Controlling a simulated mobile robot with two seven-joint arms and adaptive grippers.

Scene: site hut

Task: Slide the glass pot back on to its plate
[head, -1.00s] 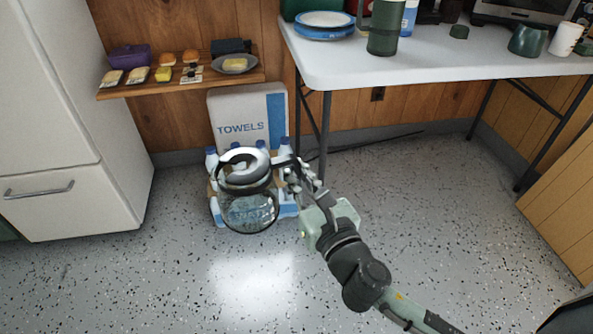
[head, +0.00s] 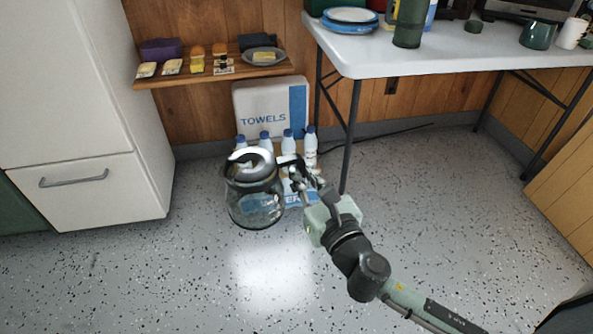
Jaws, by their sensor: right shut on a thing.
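The glass pot (head: 256,207) has a clear round body, a steel and black collar and lid, and a black handle on its right side. My right gripper (head: 298,178) is shut on the pot's handle. The pot hangs roughly upright over the floor, in front of the bottles and towels box in the picture. The pot's plate cannot be made out in this view. My left gripper is not in view.
A white folding table (head: 440,52) stands at the back right, with plates (head: 350,20), a green canister (head: 409,24) and mugs. A wall shelf (head: 212,70) holds food. Bottles (head: 310,146) stand before the towels box (head: 270,106). A white fridge (head: 85,110) is left.

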